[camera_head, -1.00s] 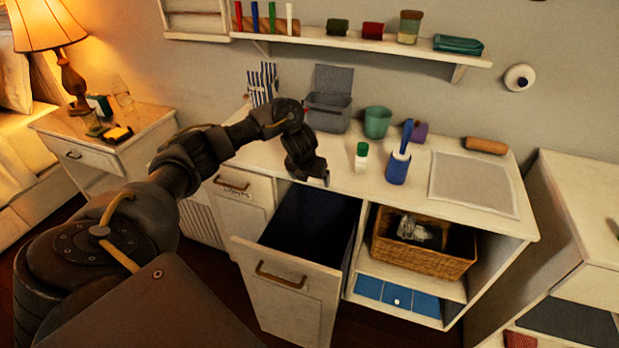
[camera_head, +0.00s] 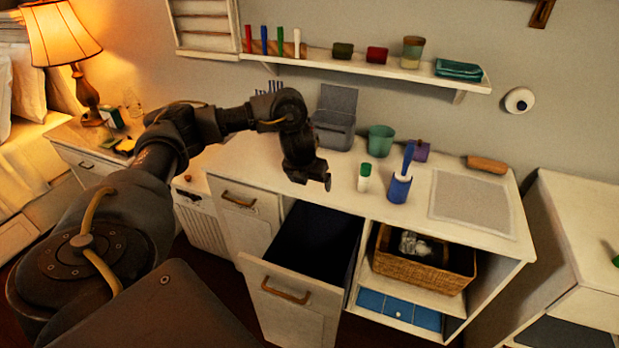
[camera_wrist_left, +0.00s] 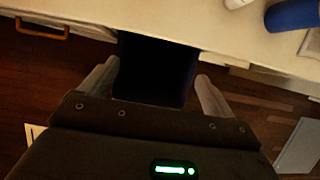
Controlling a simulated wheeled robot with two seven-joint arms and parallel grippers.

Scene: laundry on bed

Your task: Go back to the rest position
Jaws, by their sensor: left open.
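My left arm reaches in from the left in the head view. Its gripper (camera_head: 312,180) hangs above the front edge of the white counter, over the open dark bin drawer (camera_head: 311,242). In the left wrist view the gripper (camera_wrist_left: 158,85) has its two pale fingers wide apart with nothing between them. The dark inside of the drawer shows behind the fingers there. My right gripper is not in view.
A wicker basket (camera_head: 425,275) sits on the shelf below. A bedside table with a lamp (camera_head: 62,34) is at left.

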